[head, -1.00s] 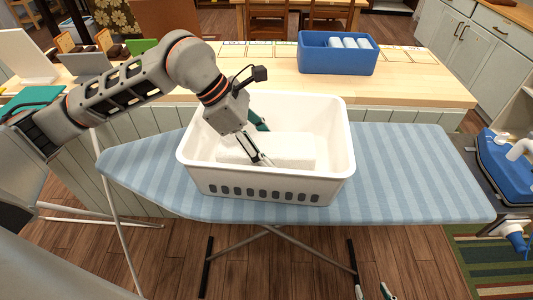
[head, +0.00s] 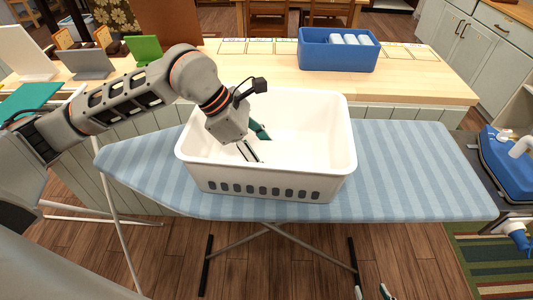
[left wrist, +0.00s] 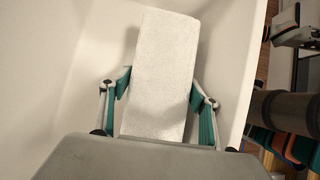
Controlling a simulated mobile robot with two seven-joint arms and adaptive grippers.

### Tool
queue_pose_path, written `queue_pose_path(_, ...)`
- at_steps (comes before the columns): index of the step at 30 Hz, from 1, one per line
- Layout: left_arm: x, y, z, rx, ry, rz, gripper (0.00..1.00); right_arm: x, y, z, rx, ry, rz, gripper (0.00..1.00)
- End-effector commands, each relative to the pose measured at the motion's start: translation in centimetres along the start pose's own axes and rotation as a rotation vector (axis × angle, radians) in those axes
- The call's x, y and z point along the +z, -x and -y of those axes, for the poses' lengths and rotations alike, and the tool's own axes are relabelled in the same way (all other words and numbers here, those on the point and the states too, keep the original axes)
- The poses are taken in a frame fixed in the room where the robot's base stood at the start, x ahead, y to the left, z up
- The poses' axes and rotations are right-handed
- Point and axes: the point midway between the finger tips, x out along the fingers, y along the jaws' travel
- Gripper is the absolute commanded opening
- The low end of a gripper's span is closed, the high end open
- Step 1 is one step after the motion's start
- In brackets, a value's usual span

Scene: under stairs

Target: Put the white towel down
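The white towel (left wrist: 160,70) shows in the left wrist view as a long pale block inside the white basket (head: 268,188), beyond and between the fingers of my left gripper (left wrist: 159,90). In the head view the basket's front wall hides the towel. My left gripper (head: 254,142) reaches down into the basket with its teal-padded fingers spread apart, and it looks open. My right gripper (head: 372,292) is at the bottom edge of the head view, its two tips apart and nothing between them.
The basket stands on a blue striped ironing board (head: 420,175). Behind it is a wooden counter (head: 430,88) with a blue bin (head: 338,58) holding white rolls. A blue case (head: 508,160) stands at the right. The board's right part is clear.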

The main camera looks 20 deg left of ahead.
Motion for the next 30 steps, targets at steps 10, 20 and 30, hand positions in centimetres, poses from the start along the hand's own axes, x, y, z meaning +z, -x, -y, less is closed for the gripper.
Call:
queue_pose_path(10,0.1,0.2,0.0,0.001,0.000,0.001,0.65,-0.5,0.1,-0.1,0.001,0.000,-0.006,0.40)
queue_pose_path(20,0.6,4.1,-0.2,0.006,-0.002,0.000,0.65,-1.0,0.4,-0.2,0.002,0.000,-0.009,0.40)
queue_pose_path(30,0.7,10.9,-0.1,0.005,-0.001,0.001,0.65,0.1,0.1,0.0,-0.001,0.000,0.003,0.40)
